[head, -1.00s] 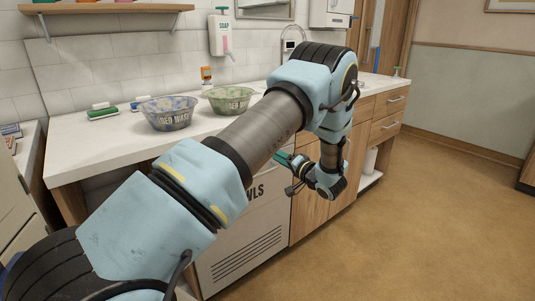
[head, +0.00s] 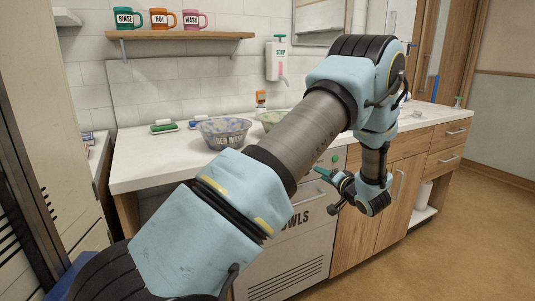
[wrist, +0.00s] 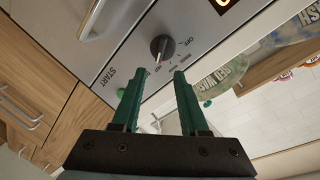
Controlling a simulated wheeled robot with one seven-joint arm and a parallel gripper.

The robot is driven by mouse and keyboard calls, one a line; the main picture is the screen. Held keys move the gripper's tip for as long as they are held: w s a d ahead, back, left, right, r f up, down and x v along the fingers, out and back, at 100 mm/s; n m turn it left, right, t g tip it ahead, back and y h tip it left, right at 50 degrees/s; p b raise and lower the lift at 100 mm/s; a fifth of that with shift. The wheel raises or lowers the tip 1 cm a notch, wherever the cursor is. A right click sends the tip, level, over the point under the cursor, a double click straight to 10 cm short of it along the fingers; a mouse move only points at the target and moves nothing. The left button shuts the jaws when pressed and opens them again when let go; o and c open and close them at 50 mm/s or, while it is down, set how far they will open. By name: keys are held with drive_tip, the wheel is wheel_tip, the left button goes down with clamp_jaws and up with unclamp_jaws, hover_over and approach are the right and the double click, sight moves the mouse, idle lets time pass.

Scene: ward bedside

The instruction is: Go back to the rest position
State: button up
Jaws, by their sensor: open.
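My gripper (wrist: 158,74) has two green fingers, which are apart with nothing between them. In the head view my gripper (head: 324,177) is in front of the counter's appliance, low and right of the bowls. The appliance's grey front panel (wrist: 130,35) fills much of the wrist view, with a dark round knob (wrist: 162,47) just beyond the fingertips. "OFF" and "START" are printed on the panel. I cannot tell whether a fingertip touches the panel. My arm stretches across the head view with its elbow bent at the right.
A blue bowl (head: 222,131) and a partly hidden green bowl (head: 271,117) stand on the white counter (head: 140,172). A shelf (head: 178,42) above holds three mugs. A soap dispenser (head: 277,60) hangs on the wall. Wooden cabinets (head: 365,212) are behind my forearm. The floor at right is clear.

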drive_tip(key=a+r+n+g+h+p, duration=0.25)
drive_tip(key=a+r+g+h, duration=0.3)
drive_tip(key=a+r, duration=0.4)
drive_tip(key=s+a+n+g+p, duration=0.1)
drive_tip(key=s+a+g, duration=0.3)
drive_tip(key=s+a, duration=0.6)
drive_tip(key=s+a+r+n+g+p, duration=0.1)
drive_tip(key=s+a+g, duration=0.3)
drive_tip(key=s+a, duration=0.6)
drive_tip(key=s+n+p, duration=0.1)
drive_tip(key=s, duration=0.5)
drive_tip(key=shift+s, duration=0.3)
drive_tip(key=shift+w+r+y, duration=0.1)
drive_tip(key=shift+y, duration=0.15)
